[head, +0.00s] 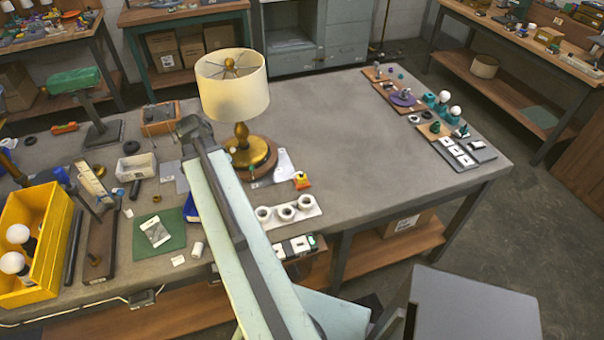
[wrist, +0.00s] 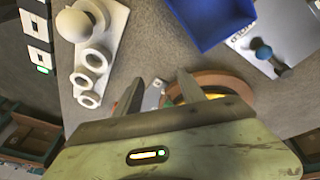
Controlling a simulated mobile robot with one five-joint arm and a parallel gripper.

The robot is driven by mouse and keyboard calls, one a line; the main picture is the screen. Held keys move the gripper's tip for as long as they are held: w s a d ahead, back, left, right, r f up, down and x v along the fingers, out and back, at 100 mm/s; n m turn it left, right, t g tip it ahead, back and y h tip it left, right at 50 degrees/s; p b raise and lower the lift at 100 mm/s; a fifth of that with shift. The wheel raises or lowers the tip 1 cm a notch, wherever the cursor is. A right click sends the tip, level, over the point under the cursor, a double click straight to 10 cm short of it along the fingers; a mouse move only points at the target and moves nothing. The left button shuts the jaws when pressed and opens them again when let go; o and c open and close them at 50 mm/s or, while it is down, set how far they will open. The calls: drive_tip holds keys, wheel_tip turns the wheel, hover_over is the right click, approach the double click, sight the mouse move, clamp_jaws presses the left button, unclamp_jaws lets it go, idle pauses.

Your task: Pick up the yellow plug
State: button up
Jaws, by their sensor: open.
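A small yellow and orange-red piece (head: 302,181), which looks like the yellow plug, lies on the grey table right of the lamp base and above the white socket strip (head: 289,221). My gripper (wrist: 162,90) is open and empty in the wrist view, its two fingers apart above the table. Between the fingers a white flat part (wrist: 153,95) shows, with the lamp's round base (wrist: 226,84) close to the right finger. A reddish sliver shows left of the left finger, but the plug itself is not clear there. My arm hides the fingertips in the head view.
The lamp with its cream shade (head: 232,86) stands close to my arm. A blue bin (wrist: 210,18) is at the top of the wrist view. A yellow crate (head: 35,245) with bulbs stands at far left. The table's middle right is clear.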

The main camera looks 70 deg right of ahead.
sight(302, 179)
drive_tip(key=s+d+r+m+g, duration=0.2)
drive_tip(key=s+d+m, duration=0.85)
drive_tip(key=s, duration=0.75)
drive_tip(key=shift+n, duration=0.95)
drive_tip(key=b+x, duration=0.2)
drive_tip(key=d+b+x, duration=0.1)
drive_tip(key=b+x, duration=0.1)
drive_tip(key=x, duration=0.1)
drive_tip(key=w+b+x, duration=0.1)
drive_tip(key=b+x, duration=0.2)
drive_tip(key=shift+d, duration=0.15)
drive_tip(key=shift+r, duration=0.2)
clamp_jaws()
